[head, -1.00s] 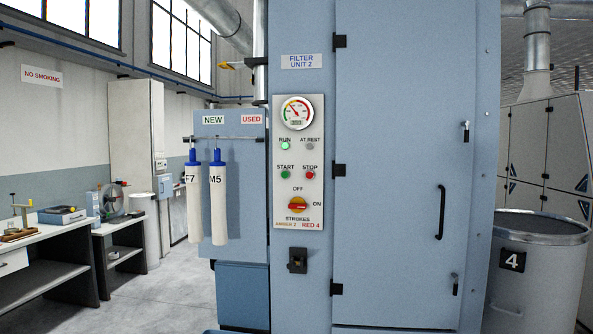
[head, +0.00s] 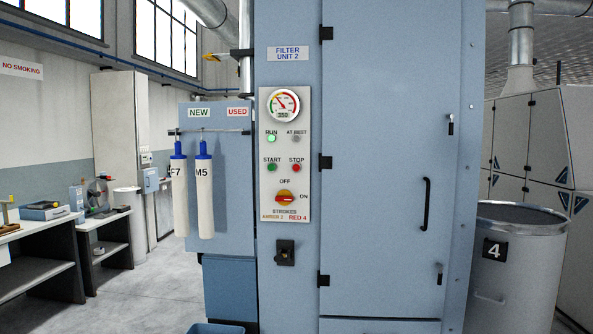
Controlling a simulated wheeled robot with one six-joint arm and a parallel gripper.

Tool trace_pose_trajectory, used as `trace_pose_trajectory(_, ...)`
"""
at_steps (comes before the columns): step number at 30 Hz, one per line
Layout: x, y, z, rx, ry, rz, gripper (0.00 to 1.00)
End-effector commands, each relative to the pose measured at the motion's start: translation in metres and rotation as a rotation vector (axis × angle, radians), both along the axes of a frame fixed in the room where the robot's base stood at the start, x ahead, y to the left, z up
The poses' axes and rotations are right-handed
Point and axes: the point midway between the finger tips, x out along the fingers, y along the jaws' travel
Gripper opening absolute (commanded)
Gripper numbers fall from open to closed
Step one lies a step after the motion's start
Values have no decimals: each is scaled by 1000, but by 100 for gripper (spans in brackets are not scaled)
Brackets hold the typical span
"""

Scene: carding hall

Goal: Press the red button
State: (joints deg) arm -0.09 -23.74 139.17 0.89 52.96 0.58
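The red button (head: 296,168) sits under the label STOP on the control panel (head: 303,215) of Filter Unit 2. A green START button (head: 272,168) is to its left. Above them the green RUN lamp (head: 271,138) is lit and the AT REST lamp (head: 296,138) is grey. A round gauge (head: 283,106) is at the panel's top. A red and yellow rotary switch (head: 285,197) marked OFF and ON is below the buttons. My gripper is not in view, and nothing covers the red button.
Two filter sleeves (head: 204,198) hang from a rail left of the panel. The cabinet door (head: 380,150) has a black handle (head: 426,204). A grey drum (head: 515,265) marked 4 stands at right. Benches (head: 40,240) stand at left, with open floor (head: 150,290) before the unit.

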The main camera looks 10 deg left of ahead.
Motion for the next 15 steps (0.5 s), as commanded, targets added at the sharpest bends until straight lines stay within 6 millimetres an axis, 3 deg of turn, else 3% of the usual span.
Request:
trace_pose_trajectory(8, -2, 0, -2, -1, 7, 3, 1)
trace_pose_trajectory(15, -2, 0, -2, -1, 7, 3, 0)
